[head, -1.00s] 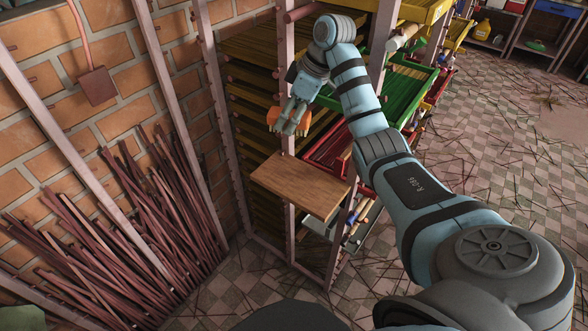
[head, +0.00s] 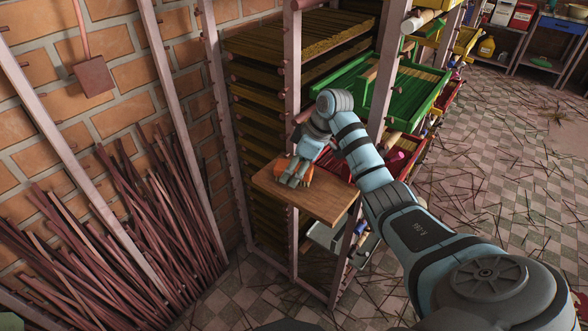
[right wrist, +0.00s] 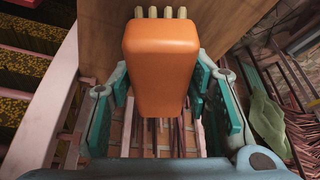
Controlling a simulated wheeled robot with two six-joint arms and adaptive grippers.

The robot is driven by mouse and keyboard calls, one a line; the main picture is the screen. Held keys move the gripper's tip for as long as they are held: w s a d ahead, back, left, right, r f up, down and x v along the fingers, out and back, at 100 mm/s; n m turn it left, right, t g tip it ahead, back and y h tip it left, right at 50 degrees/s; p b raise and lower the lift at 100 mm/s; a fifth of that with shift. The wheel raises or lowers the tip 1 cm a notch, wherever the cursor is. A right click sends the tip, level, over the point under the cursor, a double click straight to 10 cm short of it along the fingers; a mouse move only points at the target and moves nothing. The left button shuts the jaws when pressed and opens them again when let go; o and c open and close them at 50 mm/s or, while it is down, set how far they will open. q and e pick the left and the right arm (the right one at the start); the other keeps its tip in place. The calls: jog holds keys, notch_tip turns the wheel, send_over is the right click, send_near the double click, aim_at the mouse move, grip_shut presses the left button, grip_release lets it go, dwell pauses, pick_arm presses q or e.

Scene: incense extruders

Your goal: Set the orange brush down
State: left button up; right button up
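The orange brush (right wrist: 160,62) has a smooth block-shaped body with several pale tufts at its far end. In the right wrist view it sits between the two fingers of my right gripper (right wrist: 160,85), which appear closed on its sides. In the head view orange parts of the brush (head: 308,176) show on both sides of my right gripper (head: 292,182), low over the small wooden board (head: 322,205). The brush looks to be at or very near the board's surface; exact contact is hidden. My left gripper is not in view.
Behind the board stands a rack post (head: 292,80) with stacked trays of brown sticks (head: 300,40). A green tray (head: 410,95) lies to the right. Bundles of reddish sticks (head: 130,235) lean on the brick wall at left. The board's front part is bare.

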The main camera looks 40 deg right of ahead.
jog(key=shift+o, duration=0.4)
jog(key=shift+r, duration=0.1)
jog(key=p+v, duration=0.1)
jog(key=v, duration=0.6)
jog(key=shift+s+r, duration=0.1)
jog(key=shift+r, duration=0.15)
jog(key=shift+f, duration=0.1)
